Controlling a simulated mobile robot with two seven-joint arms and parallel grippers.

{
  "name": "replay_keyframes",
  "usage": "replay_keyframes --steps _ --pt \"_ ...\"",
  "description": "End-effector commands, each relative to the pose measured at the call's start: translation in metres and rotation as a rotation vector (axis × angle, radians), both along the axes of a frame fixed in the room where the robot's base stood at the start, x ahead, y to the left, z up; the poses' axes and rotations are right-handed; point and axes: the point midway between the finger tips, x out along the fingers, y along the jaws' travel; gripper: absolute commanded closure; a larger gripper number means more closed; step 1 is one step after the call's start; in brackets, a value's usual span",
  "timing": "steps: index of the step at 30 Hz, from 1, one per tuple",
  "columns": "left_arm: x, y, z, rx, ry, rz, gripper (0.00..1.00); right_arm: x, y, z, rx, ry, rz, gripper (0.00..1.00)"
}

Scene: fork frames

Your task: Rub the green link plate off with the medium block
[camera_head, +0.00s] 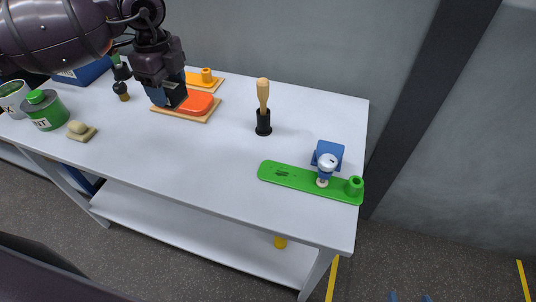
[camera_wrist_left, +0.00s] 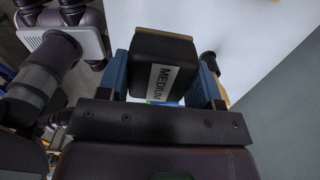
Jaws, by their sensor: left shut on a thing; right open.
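My left gripper (camera_head: 168,100) is at the back left of the table, far from the plate. It is shut on the medium block (camera_wrist_left: 163,62), a black block labelled MEDIUM in the left wrist view. In the head view the fingers mostly hide the block. My right gripper is not in view.
An orange piece on a wooden board (camera_head: 212,114) lies by the left gripper. A wooden-handled tool in a black holder (camera_head: 263,122) stands mid-table. A small white-and-blue item (camera_head: 326,163) stands at the plate, before a blue piece (camera_head: 334,149). Tins (camera_head: 46,112) stand left. The table's front middle is clear.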

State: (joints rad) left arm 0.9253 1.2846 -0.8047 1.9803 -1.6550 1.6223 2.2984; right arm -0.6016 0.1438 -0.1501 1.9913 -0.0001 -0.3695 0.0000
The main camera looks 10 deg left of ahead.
Motion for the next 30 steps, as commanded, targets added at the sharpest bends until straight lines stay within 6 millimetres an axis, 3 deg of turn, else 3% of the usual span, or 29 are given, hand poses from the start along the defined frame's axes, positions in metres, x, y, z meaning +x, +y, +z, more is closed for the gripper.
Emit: replay_keyframes --steps 14,20,30 --pt "0.0 -0.002 -0.002 0.0 0.0 -0.06 0.71 -0.003 -0.001 -0.003 0.0 0.008 -0.002 0.29" --pt "-0.001 -0.008 -0.009 0.001 0.004 -0.337 0.71 0.003 0.0 0.002 0.0 -0.007 0.002 0.29" --pt "-0.004 -0.023 -0.026 0.003 0.011 -0.971 0.71 0.006 0.001 0.005 0.001 -0.015 0.003 0.29"
